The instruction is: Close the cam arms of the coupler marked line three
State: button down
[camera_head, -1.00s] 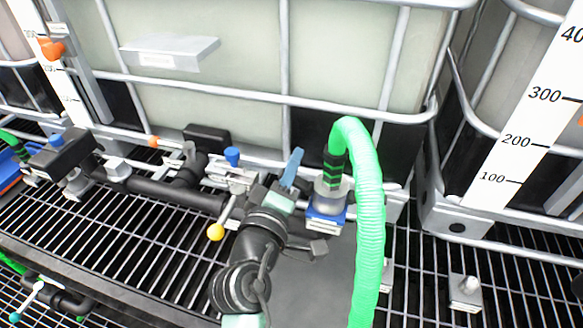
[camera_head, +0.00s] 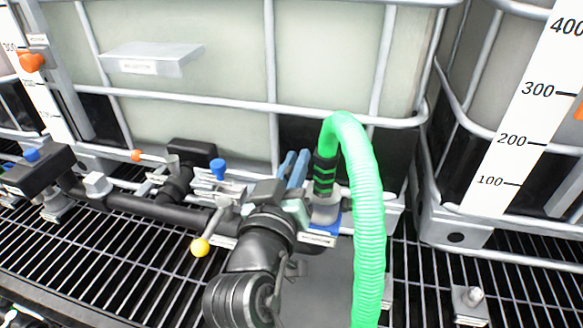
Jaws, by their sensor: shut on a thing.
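The coupler (camera_head: 326,211) is a grey fitting on a blue base, at the lower end of the green ribbed hose (camera_head: 368,215). A white label (camera_head: 318,239) is on the front of the base, too small to read. My gripper (camera_head: 292,163) is at the coupler's left side, its two blue fingers pointing up and away. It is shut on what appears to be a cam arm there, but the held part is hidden. My gripper and wrist cover the coupler's left side. I cannot tell how the cam arms stand.
A caged tote (camera_head: 190,125) stands behind. The hose hangs close on the right. Open grating (camera_head: 425,290) lies at the lower right.

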jog(key=shift+d+m, duration=0.15)
jog(key=shift+m, duration=0.25)
jog(key=c, duration=0.9)
grip_release()
jog(key=shift+r, duration=0.1)
